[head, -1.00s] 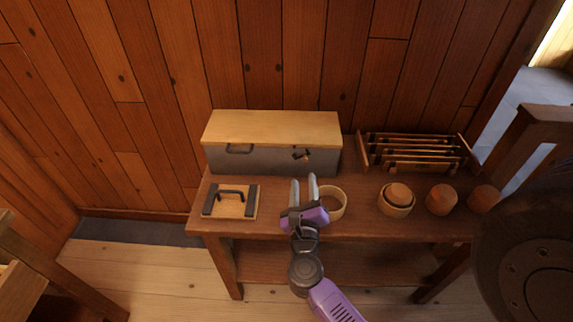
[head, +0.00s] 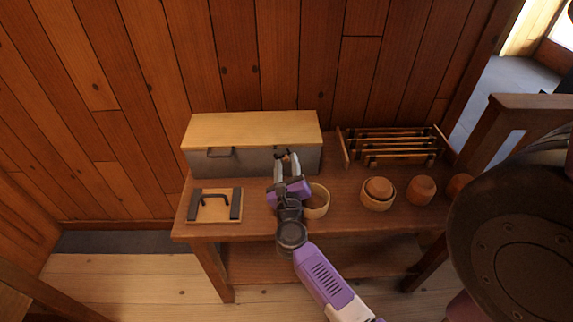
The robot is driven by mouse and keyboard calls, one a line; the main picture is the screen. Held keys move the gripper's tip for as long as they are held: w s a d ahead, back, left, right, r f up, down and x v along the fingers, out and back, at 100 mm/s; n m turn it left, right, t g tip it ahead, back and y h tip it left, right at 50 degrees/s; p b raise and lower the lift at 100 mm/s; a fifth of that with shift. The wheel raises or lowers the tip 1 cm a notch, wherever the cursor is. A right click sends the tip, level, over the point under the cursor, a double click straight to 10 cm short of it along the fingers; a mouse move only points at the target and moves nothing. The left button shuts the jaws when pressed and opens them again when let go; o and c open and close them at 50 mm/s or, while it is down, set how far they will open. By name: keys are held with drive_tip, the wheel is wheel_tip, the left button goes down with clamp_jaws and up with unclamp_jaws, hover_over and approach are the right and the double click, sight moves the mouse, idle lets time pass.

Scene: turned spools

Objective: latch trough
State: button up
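The trough (head: 255,162) is a long grey box with a pale wooden lid (head: 250,130) lying closed on top. It stands at the back left of the bench. A dark handle (head: 220,152) is on the left of its front. A small latch (head: 287,155) with a brass-coloured part is on the right of its front, partly hidden by my fingers. My gripper (head: 289,158) is at the front of the trough, its two grey fingers apart on either side of the latch. I cannot tell whether they touch it.
A wooden board with a dark handle (head: 214,205) lies at the bench's front left. An empty-looking ring-shaped cup (head: 317,202) stands beside my gripper. A cup holding a spool (head: 378,193), loose spools (head: 421,190) and a slatted rack (head: 392,148) occupy the right.

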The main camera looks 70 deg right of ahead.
clamp_jaws()
drive_tip(key=shift+r, duration=0.1)
drive_tip(key=n+p, duration=0.1)
drive_tip(key=p, duration=0.1)
drive_tip(key=r+n+p, duration=0.1)
drive_tip(key=n+p, duration=0.1)
drive_tip(key=shift+w+a+r, duration=0.1)
drive_tip(key=shift+w, duration=0.05)
drive_tip(key=n+p, duration=0.3)
drive_tip(key=shift+w+a+r, duration=0.1)
drive_tip(key=shift+w+r, duration=0.1)
drive_tip(key=shift+r, duration=0.15)
drive_tip(key=n+p, duration=0.3)
drive_tip(key=shift+w+a+r, duration=0.1)
drive_tip(key=shift+w+r, duration=0.15)
drive_tip(key=shift+w, duration=0.05)
drive_tip(key=shift+w+a+n+p, duration=0.1)
drive_tip(key=shift+w+n+p, duration=0.1)
drive_tip(key=shift+n+p, duration=0.5)
drive_tip(key=shift+w+a+n+p, duration=0.15)
drive_tip(key=shift+n+p, duration=0.25)
drive_tip(key=shift+n, duration=0.6)
drive_tip(key=shift+d, duration=0.1)
